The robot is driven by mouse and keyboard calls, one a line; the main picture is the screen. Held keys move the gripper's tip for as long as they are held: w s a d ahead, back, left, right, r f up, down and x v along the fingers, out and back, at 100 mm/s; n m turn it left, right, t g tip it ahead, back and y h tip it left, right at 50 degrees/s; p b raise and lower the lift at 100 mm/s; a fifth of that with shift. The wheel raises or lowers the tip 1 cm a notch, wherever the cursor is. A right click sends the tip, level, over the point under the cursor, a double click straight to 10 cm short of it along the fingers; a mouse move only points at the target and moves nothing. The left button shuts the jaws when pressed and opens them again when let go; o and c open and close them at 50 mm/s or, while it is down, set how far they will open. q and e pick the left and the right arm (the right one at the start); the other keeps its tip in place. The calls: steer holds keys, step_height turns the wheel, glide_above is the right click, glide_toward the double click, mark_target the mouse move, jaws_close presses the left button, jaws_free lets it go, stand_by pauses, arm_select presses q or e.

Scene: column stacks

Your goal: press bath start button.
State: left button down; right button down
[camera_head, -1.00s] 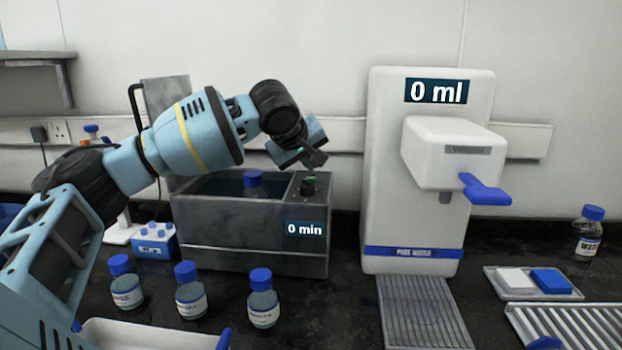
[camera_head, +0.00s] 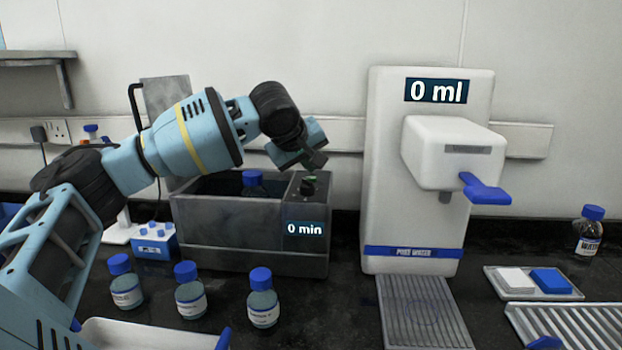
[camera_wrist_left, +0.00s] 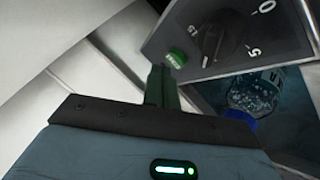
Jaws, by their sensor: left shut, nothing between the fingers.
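The grey water bath (camera_head: 240,240) stands at the back left of the bench, with a "0 min" display on its front. A bottle with a blue cap (camera_head: 252,180) sits inside its basin; it also shows in the left wrist view (camera_wrist_left: 255,90). The green start button (camera_wrist_left: 176,57) is on the bath's top panel, beside a black dial (camera_wrist_left: 214,40). My left gripper (camera_head: 314,164) is shut and empty, above the panel. In the left wrist view its fingertips (camera_wrist_left: 160,72) are close to the button; I cannot tell whether they touch it. My right gripper is not in view.
A white water dispenser (camera_head: 428,240) reading "0 ml" stands right of the bath. Several blue-capped bottles (camera_head: 264,305) stand in front of the bath. A small blue rack (camera_head: 155,243) is at its left. A tray (camera_head: 533,295) lies at the right.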

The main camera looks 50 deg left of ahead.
arm_select(q)
steer(key=shift+f, duration=0.7)
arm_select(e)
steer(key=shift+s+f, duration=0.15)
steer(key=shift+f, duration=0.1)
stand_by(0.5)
arm_select(q)
steer(key=shift+r, duration=0.1)
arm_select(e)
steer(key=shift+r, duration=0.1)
arm_select(q)
steer(key=shift+r+p, duration=0.45)
steer(key=shift+r, duration=0.3)
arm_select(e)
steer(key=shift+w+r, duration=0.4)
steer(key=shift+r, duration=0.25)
